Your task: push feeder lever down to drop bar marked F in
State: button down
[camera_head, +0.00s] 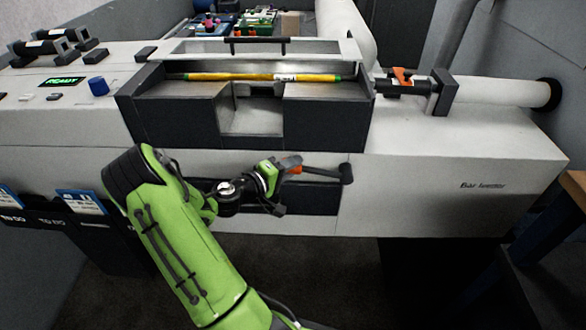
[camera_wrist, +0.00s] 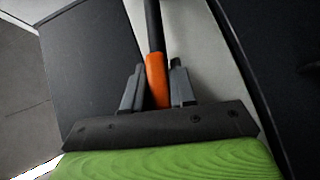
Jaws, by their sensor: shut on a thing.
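The feeder lever is a dark rod (camera_head: 322,173) with an orange grip (camera_head: 293,161), on the front of the white bar feeder below its trough. In the wrist view the orange grip (camera_wrist: 157,80) lies between my gripper's (camera_wrist: 158,88) two dark fingers, which are shut on it. In the head view my gripper (camera_head: 283,167) reaches the lever from the left; its fingers are hard to make out there. A yellow bar (camera_head: 235,77) with green ends and a white label lies level across the trough (camera_head: 180,101). The label's letter is too small to read.
The feeder's raised lid (camera_head: 215,48) has a dark handle. A black clamp with an orange piece (camera_head: 403,75) is right of the trough. A blue knob (camera_head: 97,86) and a green-lit display (camera_head: 62,82) are left. A wooden-topped table (camera_head: 574,187) stands at the right edge.

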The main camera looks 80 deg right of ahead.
notch_tip(320, 180, down, 7)
jog(key=n+g+h+b, duration=0.1)
jog(key=n+b, duration=0.1)
jog(key=b, duration=0.2)
jog(key=n+h+b, duration=0.2)
jog(key=b, duration=0.2)
jog(key=shift+f+g+b, duration=0.2)
jog(key=shift+g+b, duration=0.2)
jog(key=c, duration=1)
grip_release()
jog(key=shift+w+a, duration=0.1)
jog(key=p+v, duration=0.1)
jog(key=v, duration=1.4)
jog(key=shift+a, duration=0.3)
jog(key=shift+w+f, duration=0.1)
